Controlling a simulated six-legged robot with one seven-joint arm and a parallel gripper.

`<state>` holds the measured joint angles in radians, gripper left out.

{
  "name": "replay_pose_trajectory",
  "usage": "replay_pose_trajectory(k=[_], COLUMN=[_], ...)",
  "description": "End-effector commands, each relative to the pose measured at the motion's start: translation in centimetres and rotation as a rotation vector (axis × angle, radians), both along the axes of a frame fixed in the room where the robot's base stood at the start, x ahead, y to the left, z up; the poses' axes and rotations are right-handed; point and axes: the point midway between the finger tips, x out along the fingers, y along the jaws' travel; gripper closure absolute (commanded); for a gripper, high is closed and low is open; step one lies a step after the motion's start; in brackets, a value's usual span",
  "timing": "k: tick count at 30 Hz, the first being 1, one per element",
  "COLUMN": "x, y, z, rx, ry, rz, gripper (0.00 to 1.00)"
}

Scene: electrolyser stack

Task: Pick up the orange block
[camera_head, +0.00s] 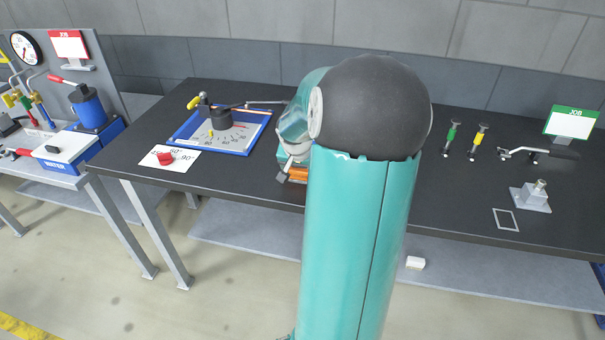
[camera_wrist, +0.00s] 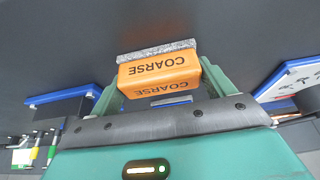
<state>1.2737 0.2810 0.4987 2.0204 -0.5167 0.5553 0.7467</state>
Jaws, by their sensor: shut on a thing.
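The orange block (camera_wrist: 160,73) is marked "COARSE" on two faces and has a grey, rough-looking strip along one side. In the wrist view it sits between the two green fingers of my gripper (camera_wrist: 158,82), which are shut on it. In the head view only a small part of the orange block (camera_head: 298,174) shows beside my arm, over the black table. My gripper (camera_head: 288,172) is mostly hidden there behind my arm. I cannot tell whether the block touches the table.
On the black table (camera_head: 240,185), a blue-rimmed tray (camera_head: 247,151) with a dial stands left of the block. A white card (camera_head: 185,164) with a red knob lies nearby. Green and yellow tools (camera_head: 479,135) and a grey block fixture (camera_head: 531,197) are at the right. The table's right middle is fairly clear.

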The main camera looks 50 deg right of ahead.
Motion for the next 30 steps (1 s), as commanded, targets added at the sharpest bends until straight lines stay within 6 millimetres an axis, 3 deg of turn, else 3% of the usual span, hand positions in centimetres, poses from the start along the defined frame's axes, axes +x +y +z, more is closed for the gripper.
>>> replay_pose_trajectory(k=[8, 15, 24, 30], x=[0.0, 0.0, 2.4, 4.1], y=[-0.1, -0.1, 5.6, 10.1], z=[0.5, 3.5, 9.8, 11.7], rx=[-0.003, -0.004, -0.004, -0.001], ry=[0.0, -0.003, -0.002, -0.002], rz=[0.0, -0.002, 0.007, 0.005], gripper=[0.44, 0.44, 0.44, 0.44])
